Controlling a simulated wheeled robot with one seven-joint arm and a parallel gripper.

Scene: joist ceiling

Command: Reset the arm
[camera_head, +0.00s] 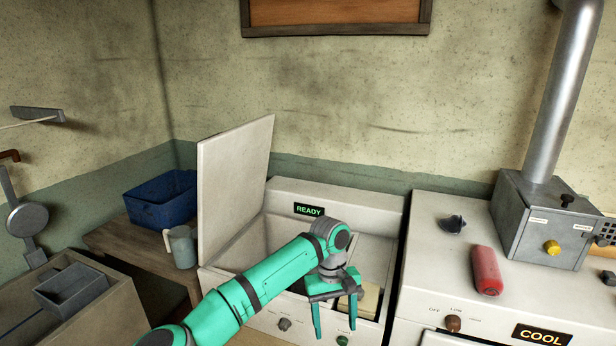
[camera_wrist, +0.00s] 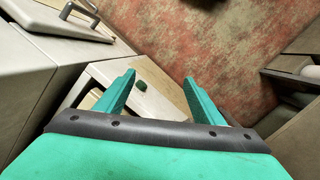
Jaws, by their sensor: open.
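My gripper (camera_head: 335,311) is at the end of my green arm, in front of and over the open white machine (camera_head: 290,192) with the "READY" display. Its two green fingers point down and stand apart, with nothing between them. The wrist view shows the same open fingers of my gripper (camera_wrist: 160,95), with a green knob (camera_wrist: 141,86) on the machine's front beyond them. A pale yellowish block (camera_head: 369,300) sits in the machine's opening beside the fingers, partly hidden by my gripper.
The machine's lid (camera_head: 233,185) stands raised at the left. A stove (camera_head: 425,270) with a "COOL" display is at the right, bearing a red cylinder (camera_head: 486,270) and a grey metal box (camera_head: 540,215). A blue bin (camera_head: 160,212) and grey mug (camera_head: 181,247) stand on a wooden table.

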